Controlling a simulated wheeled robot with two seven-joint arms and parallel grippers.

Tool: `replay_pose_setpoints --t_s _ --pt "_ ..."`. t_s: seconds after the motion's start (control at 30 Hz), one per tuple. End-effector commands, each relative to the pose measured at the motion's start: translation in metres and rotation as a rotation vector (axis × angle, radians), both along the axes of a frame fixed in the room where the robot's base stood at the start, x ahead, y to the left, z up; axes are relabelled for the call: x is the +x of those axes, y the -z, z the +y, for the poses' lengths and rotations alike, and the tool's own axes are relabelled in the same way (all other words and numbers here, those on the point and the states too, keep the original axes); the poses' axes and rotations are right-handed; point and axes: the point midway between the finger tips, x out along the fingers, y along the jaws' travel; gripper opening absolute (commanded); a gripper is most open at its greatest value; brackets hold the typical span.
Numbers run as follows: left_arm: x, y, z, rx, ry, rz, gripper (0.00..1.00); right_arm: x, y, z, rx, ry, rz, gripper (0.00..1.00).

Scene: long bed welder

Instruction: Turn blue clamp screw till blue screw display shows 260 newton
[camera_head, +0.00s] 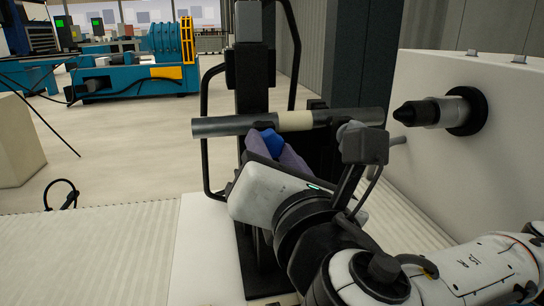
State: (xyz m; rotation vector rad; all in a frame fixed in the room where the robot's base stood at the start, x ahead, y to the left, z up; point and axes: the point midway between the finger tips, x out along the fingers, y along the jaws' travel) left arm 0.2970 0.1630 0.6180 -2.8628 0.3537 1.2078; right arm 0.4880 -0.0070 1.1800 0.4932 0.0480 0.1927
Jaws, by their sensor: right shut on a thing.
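The blue clamp screw (273,142) shows just below a horizontal metal bar, mostly hidden behind my right gripper. My right gripper (268,148) comes in from the lower right and is shut on the blue screw. The grey bar (226,126) with a pale band lies across a black upright stand (254,85), above the gripper's fingers. I see no readable blue screw display. My left gripper is not in view.
A white machine housing (470,170) with a dark pointed centre (418,113) stands on the right, close to my right arm. Black tubular handles (205,140) flank the stand. The ribbed pale surface (100,250) at lower left is clear. Blue machines (125,78) stand far back.

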Motion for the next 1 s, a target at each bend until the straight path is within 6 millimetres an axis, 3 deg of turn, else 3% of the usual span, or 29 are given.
replay_pose_setpoints --t_s 0.63,0.67,0.77,1.0 --pt "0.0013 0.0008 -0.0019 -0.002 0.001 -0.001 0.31 0.0004 -0.0001 -0.0001 0.066 0.001 0.014 0.09" --pt "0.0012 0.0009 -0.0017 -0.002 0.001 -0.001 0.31 0.0004 -0.0002 0.0000 0.066 0.001 0.014 0.33" --pt "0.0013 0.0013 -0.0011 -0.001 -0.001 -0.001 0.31 0.0004 -0.0003 -0.0001 0.066 0.001 0.014 0.50" --pt "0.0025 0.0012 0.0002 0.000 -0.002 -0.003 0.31 0.0002 -0.0002 -0.0001 0.065 0.000 0.013 0.50"
